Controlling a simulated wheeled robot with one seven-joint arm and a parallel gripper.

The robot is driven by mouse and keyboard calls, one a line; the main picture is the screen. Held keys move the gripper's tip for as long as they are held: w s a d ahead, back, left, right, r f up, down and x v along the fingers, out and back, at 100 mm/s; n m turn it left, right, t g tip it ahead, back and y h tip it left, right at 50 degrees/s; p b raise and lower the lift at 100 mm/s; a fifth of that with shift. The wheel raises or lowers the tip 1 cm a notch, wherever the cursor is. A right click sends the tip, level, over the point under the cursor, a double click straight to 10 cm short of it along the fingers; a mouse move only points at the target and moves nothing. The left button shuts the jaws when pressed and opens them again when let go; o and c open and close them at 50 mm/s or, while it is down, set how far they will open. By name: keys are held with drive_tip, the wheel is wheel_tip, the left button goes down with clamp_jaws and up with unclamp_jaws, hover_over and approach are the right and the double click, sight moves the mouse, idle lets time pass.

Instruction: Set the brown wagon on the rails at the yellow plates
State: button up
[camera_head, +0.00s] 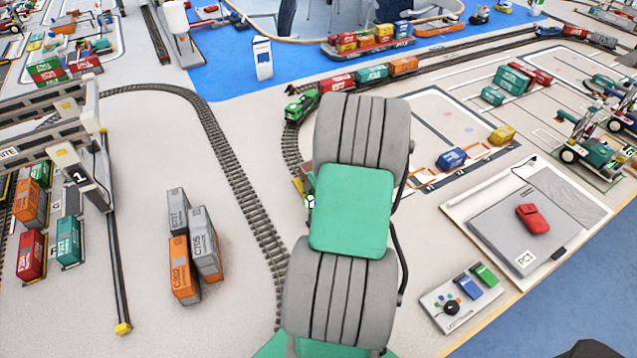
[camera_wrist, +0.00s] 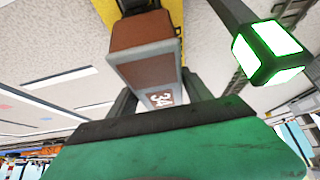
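In the wrist view, a brown wagon (camera_wrist: 143,32) with a grey face marked "34" sits between the dark fingers of my gripper (camera_wrist: 160,88). The fingers lie close along both sides of it with no clear gap, and my gripper looks shut on it. A yellow plate (camera_wrist: 112,10) shows behind the wagon at the top. In the head view, my arm hides the gripper and most of the wagon. A small yellow piece (camera_head: 297,184) shows just left of my arm, beside the curved rails (camera_head: 240,180). Whether the wagon's wheels touch the rails is hidden.
A lit green lamp (camera_wrist: 268,50) stands close right of my gripper in the wrist view. A green locomotive (camera_head: 302,105) with wagons stands on the rails beyond my arm. Upright orange and grey containers (camera_head: 194,245) stand left of the track. A crane (camera_head: 85,165) is further left.

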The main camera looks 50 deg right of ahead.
drive_tip(key=shift+o, duration=1.1)
drive_tip(key=shift+r, duration=0.2)
drive_tip(key=b+v, duration=0.1)
drive_tip(key=v, duration=1.1)
drive_tip(key=w+a+r+n+g+y, duration=0.1)
drive_tip(key=w+a+r, duration=0.1)
drive_tip(key=a, duration=0.4)
drive_tip(key=w+a+r+n, duration=0.1)
drive_tip(key=w+a, duration=0.2)
drive_tip(key=a, duration=0.4)
drive_tip(key=s+a+r+g, duration=0.1)
drive_tip(key=s+a, duration=0.2)
drive_tip(key=a, duration=0.7)
drive_tip(key=s+a+r+n+g+y, duration=0.1)
drive_tip(key=s+a, duration=0.3)
drive_tip(key=a, duration=0.7)
drive_tip(key=shift+a+r+n, duration=0.25)
drive_tip(key=shift+r+n, duration=0.05)
drive_tip(key=shift+r, duration=0.4)
drive_tip(key=shift+w, duration=0.1)
